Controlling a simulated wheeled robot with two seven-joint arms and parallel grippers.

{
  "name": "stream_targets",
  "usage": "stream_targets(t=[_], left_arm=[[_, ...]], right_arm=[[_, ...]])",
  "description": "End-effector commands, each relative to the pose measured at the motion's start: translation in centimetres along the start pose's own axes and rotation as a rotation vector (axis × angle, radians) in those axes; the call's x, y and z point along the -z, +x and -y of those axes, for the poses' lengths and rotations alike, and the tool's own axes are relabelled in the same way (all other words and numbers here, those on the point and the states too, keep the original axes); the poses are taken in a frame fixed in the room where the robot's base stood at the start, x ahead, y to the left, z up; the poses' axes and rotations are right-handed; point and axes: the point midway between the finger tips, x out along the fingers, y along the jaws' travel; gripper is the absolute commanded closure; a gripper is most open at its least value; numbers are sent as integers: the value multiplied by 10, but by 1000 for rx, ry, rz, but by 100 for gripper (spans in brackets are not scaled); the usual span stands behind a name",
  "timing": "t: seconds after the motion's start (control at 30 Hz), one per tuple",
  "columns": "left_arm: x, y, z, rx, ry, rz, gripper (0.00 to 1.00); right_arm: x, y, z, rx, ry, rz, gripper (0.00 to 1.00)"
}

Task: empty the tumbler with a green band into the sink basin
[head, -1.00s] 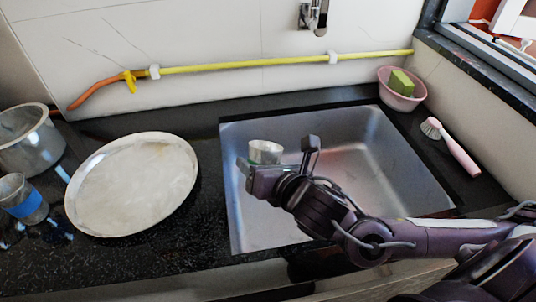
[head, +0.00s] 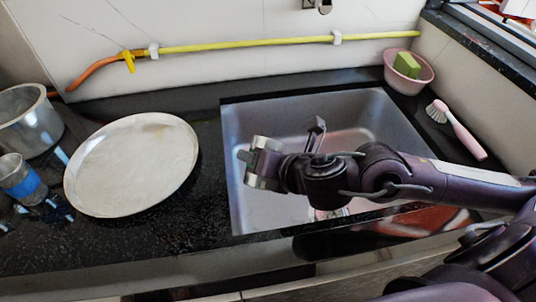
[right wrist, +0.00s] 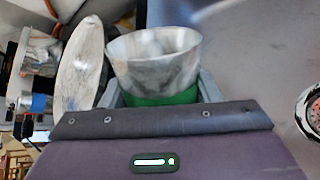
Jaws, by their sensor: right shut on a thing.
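My right gripper (head: 280,160) is shut on the tumbler with a green band (right wrist: 155,65) and holds it over the left part of the sink basin (head: 375,110). In the right wrist view the tumbler is shiny metal, and its green band (right wrist: 165,97) sits between the fingers. In the head view only bits of the tumbler (head: 262,183) show around the gripper. It looks tipped over, its mouth no longer facing up. I cannot see whether anything flows out. My left gripper is not in view.
A large round metal plate (head: 130,165) lies left of the sink. A tumbler with a blue band (head: 22,182) and a metal pot (head: 28,120) stand at the far left. A pink bowl with a green sponge (head: 408,72) and a pink brush (head: 460,132) are at the right.

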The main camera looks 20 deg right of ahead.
Motion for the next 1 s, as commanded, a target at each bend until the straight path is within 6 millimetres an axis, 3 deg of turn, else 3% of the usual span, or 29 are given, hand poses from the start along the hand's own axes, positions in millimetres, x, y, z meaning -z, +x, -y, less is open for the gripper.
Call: stream_targets(t=[0.27, 0.67, 1.0], left_arm=[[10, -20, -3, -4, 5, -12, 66], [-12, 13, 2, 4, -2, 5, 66], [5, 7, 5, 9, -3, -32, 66]], right_arm=[[3, 1, 4, 8, 47, -40, 67], [7, 4, 6, 7, 80, -69, 67], [7, 3, 5, 7, 87, -77, 67]])
